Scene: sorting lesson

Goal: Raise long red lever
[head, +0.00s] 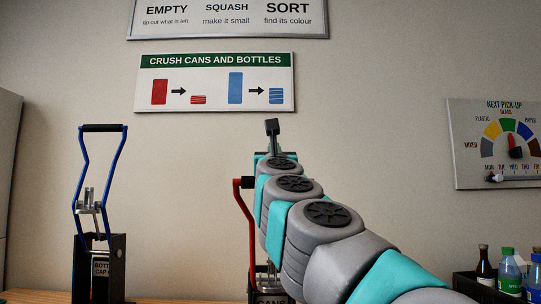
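The long red lever (248,240) shows in the head view as a thin red bar at the left side of my arm. It rises from a crusher (258,286) whose label reads "CANS". A short dark piece, perhaps its handle, shows at the lever's top. The rest of the lever is hidden behind my arm. My gripper (272,128) is at the far end of the arm, above the lever's visible top. Only a dark upright part of it shows clearly. I cannot see whether it touches the lever, or whether it is open or shut.
A second crusher with a raised blue lever (82,152) and black handle stands to the left. A dark crate (478,288) with several bottles is at the lower right. Signs hang on the wall behind. The wooden bench top (180,301) looks clear between the crushers.

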